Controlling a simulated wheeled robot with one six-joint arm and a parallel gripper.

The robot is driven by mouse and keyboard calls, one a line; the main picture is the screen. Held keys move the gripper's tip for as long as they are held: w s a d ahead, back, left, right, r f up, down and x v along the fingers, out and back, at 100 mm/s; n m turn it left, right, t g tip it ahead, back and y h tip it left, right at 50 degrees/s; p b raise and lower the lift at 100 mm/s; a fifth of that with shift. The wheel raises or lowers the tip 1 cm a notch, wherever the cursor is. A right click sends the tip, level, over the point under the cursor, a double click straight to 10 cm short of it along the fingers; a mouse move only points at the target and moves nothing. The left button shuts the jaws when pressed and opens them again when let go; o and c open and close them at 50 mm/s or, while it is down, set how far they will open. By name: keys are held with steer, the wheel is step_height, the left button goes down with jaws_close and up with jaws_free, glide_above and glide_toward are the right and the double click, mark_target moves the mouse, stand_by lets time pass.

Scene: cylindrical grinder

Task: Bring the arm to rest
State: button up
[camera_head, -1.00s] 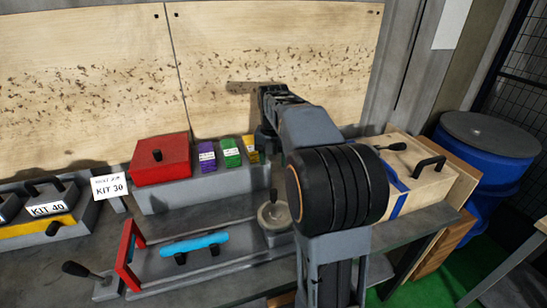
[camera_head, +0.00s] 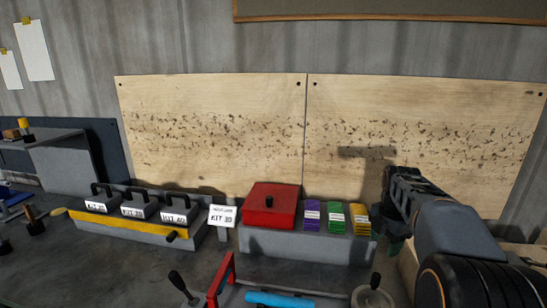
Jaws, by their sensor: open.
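My arm enters the head view from the lower right, with a large black ribbed joint at the bottom edge. Its grey link reaches up and to the left toward the right wooden board. My gripper (camera_head: 393,243) hangs at the far end of the arm, just right of the yellow packet (camera_head: 361,220). It is open, and nothing shows in it. The fingertips are small and dark and partly hidden by the arm.
A red lidded box (camera_head: 268,206) and purple (camera_head: 312,216) and green (camera_head: 336,218) packets stand on a grey block left of the gripper. Grey kit boxes (camera_head: 139,207) sit further left. A red frame (camera_head: 221,279) and blue handle (camera_head: 279,299) are in front. Wooden boards (camera_head: 215,130) stand behind.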

steer(key=s+a+f+m+t, duration=0.1)
steer(key=s+a+f+m, duration=0.1)
steer(key=s+a+m, duration=0.5)
steer(key=s+a+f+m+t, duration=0.2)
steer(key=s+a+f+m, duration=0.1)
steer(key=s+a+m, duration=0.4)
steer(key=shift+s+f+m, duration=0.35)
steer(key=shift+s+m, duration=1.2)
steer(key=shift+m, duration=2.25)
